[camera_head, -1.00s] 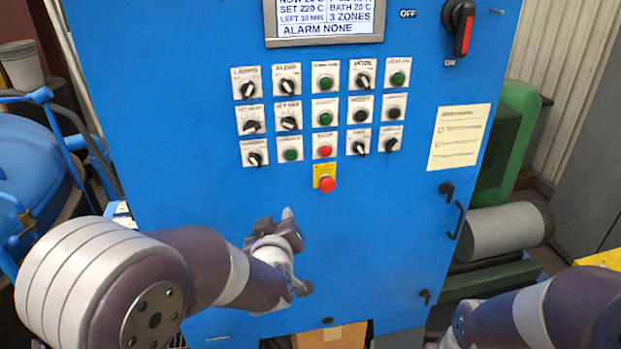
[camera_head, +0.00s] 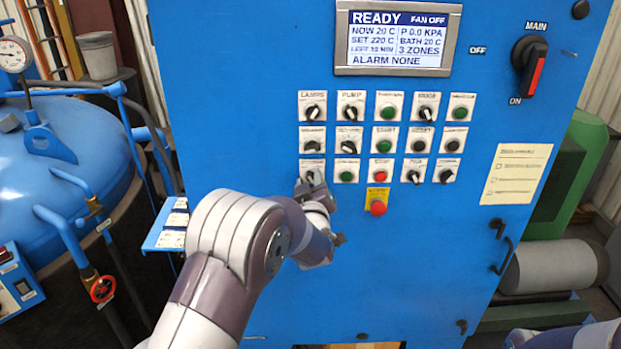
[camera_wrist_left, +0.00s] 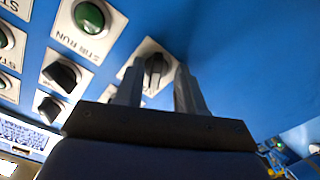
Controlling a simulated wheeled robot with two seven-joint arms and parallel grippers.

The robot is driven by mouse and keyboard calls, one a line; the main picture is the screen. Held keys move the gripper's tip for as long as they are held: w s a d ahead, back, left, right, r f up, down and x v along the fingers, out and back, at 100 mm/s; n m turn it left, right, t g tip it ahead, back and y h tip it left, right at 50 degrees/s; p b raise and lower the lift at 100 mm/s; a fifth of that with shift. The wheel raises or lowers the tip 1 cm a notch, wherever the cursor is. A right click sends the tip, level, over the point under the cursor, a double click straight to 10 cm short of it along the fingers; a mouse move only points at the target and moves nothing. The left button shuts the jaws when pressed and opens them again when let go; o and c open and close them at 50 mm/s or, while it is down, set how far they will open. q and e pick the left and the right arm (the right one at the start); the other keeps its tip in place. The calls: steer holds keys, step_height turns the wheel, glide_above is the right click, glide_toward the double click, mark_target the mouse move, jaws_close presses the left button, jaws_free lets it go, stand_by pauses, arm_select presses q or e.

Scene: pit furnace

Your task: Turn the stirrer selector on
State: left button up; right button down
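The stirrer selector (camera_wrist_left: 155,70) is a black knob on a white plate, beside the green STIR RUN button (camera_wrist_left: 90,17) in the left wrist view. In the head view the selector's plate (camera_head: 310,165) is at the left end of the bottom row, its lower part hidden by my gripper. My left gripper (camera_wrist_left: 160,82) is open, with its two fingers on either side of the knob and visible gaps. I cannot tell whether a fingertip touches the plate. In the head view my left gripper (camera_head: 312,184) is up against the panel. My right gripper is not in view.
Several knobs and buttons fill the blue panel (camera_head: 270,60), close to the selector. A red emergency button (camera_head: 378,208) sits to the lower right. The display (camera_head: 397,40) reads READY and ALARM NONE. A main switch (camera_head: 530,65) is at right. A blue vessel (camera_head: 50,170) stands left.

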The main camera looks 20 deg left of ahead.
arm_select(q)
steer(key=shift+d+r, duration=0.1)
steer(key=shift+d, duration=0.3)
steer(key=shift+a, duration=0.1)
jaws_close()
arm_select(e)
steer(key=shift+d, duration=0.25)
arm_select(q)
steer(key=shift+m, duration=0.3)
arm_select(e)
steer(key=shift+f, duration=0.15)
arm_select(q)
steer(key=shift+m+b, duration=0.5)
steer(key=shift+m, duration=0.5)
steer(key=m, duration=0.2)
steer(key=shift+m, duration=0.3)
steer(key=m, duration=0.3)
steer(key=shift+r, duration=0.1)
steer(key=shift+m, duration=1.8)
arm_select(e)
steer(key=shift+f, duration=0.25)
